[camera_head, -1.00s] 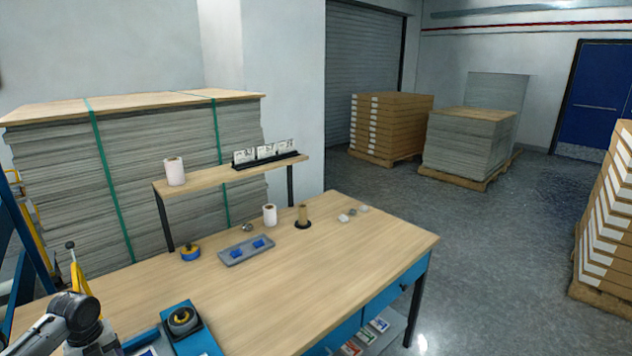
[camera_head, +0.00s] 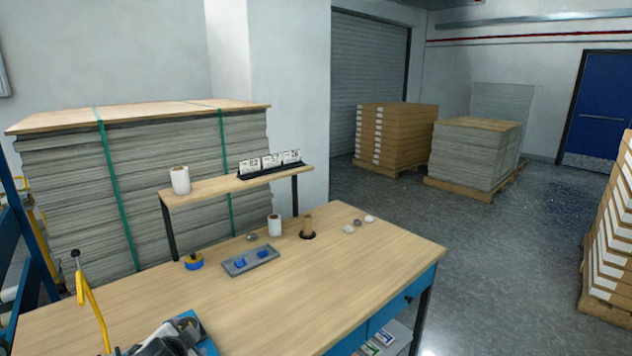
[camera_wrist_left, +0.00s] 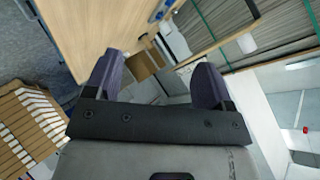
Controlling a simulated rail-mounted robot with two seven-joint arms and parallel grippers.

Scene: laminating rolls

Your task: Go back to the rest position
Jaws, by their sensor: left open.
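My left gripper (camera_wrist_left: 158,78) shows in the left wrist view with its two dark fingers spread apart and nothing held between them. In the head view, part of my left arm shows at the bottom left, over the near edge of the workbench (camera_head: 330,285). My right gripper is in neither view. On the bench stand a white roll (camera_head: 274,224) and a brown roll (camera_head: 308,227) on a dark round base. Another white roll (camera_head: 180,180) stands upright on the raised shelf (camera_head: 220,188).
A grey tray (camera_head: 236,268) with blue pieces and a blue tape roll (camera_head: 193,261) lie on the bench. Number cards (camera_head: 270,162) stand on the shelf. A strapped sheet stack (camera_head: 65,190) is behind. A yellow lever (camera_head: 92,305) rises at left.

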